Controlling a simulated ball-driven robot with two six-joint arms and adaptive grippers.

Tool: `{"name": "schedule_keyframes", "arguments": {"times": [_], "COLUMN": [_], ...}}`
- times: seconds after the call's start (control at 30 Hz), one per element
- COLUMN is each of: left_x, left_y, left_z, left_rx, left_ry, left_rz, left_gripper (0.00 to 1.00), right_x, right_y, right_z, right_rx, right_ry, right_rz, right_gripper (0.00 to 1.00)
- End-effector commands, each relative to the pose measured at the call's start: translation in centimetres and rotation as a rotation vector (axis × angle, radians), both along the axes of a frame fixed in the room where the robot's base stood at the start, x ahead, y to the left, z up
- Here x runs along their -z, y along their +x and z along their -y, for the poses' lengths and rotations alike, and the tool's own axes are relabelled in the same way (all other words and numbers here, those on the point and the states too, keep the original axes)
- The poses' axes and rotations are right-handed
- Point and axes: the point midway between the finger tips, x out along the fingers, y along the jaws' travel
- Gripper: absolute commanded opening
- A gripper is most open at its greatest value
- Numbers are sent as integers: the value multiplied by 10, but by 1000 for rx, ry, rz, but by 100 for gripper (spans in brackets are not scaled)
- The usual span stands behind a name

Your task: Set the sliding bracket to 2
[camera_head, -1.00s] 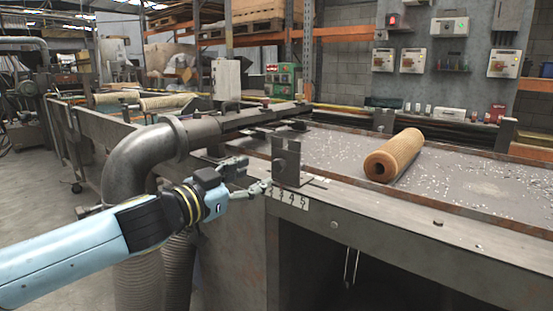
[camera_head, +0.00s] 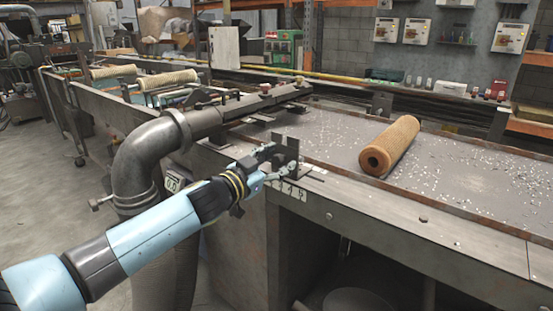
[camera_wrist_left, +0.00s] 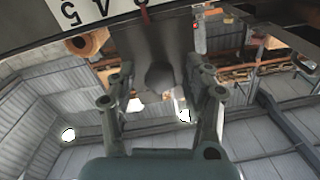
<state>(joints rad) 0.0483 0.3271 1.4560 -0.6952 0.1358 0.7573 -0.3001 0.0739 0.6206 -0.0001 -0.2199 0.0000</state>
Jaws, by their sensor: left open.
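The sliding bracket (camera_head: 290,150) is a dark upright metal plate with a notched top, at the near left corner of the bench. A white number scale (camera_head: 290,190) runs along the edge below it; its digits are small in the head view. In the left wrist view, 4 and 5 show on the scale (camera_wrist_left: 82,10), left of the bracket (camera_wrist_left: 150,45) and a thin red pointer (camera_wrist_left: 145,14). My left gripper (camera_head: 271,165) is open at the bracket, its fingers on either side in the wrist view (camera_wrist_left: 165,90). Contact is unclear. My right gripper is not seen.
A tan mesh tube (camera_head: 392,146) lies on the speckled bench top (camera_head: 470,180), right of the bracket. A thick grey pipe elbow (camera_head: 146,155) stands left of the bracket, close to my left arm. The bench top between bracket and tube is clear.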

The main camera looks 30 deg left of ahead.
Motion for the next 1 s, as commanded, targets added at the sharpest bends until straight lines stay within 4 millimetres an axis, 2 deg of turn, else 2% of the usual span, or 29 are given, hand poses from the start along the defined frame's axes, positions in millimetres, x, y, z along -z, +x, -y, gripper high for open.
{"name": "schedule_keyframes", "arguments": {"times": [0.07,0.43,0.77,1.0], "left_x": [0,0,-1,-2], "left_y": [0,0,0,-3], "left_z": [0,0,2,29], "left_rx": [0,-1,-1,-1], "left_ry": [0,0,-1,-2], "left_rz": [0,0,0,0], "left_gripper": [50,1,0,0], "right_x": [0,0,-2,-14], "right_y": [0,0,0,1], "right_z": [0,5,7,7], "right_rx": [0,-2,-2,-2], "right_ry": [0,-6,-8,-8], "right_rz": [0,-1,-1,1], "right_gripper": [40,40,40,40]}}
